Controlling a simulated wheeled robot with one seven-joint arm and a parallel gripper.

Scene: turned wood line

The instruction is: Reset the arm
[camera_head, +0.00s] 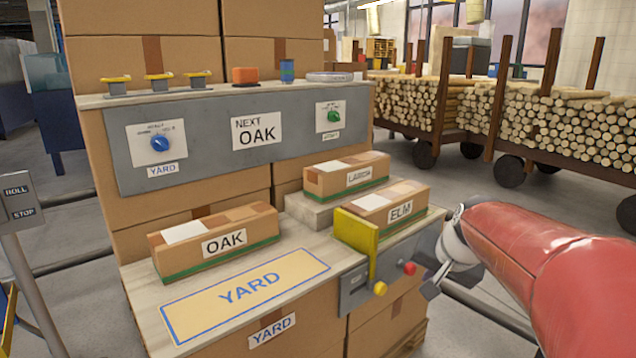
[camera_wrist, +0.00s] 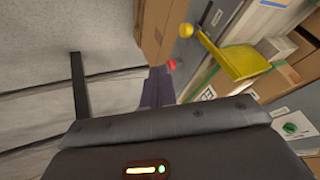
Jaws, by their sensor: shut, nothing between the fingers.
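My gripper (camera_head: 432,286) shows small at the end of my red arm, just right of the yard bench's front corner. It is shut and empty, apart from the red button (camera_head: 409,268) and yellow button (camera_head: 380,289) on the bench's side. In the wrist view, the dark gripper body fills the bottom, with the red button (camera_wrist: 172,65) and yellow button (camera_wrist: 186,30) beyond it.
The yard bench holds an OAK box (camera_head: 213,243), a LARCH box (camera_head: 346,176) and an ELM box (camera_head: 394,207) beside a yellow plate (camera_head: 356,240). A control panel (camera_head: 230,135) stands behind. Log carts (camera_head: 540,125) stand at the back right.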

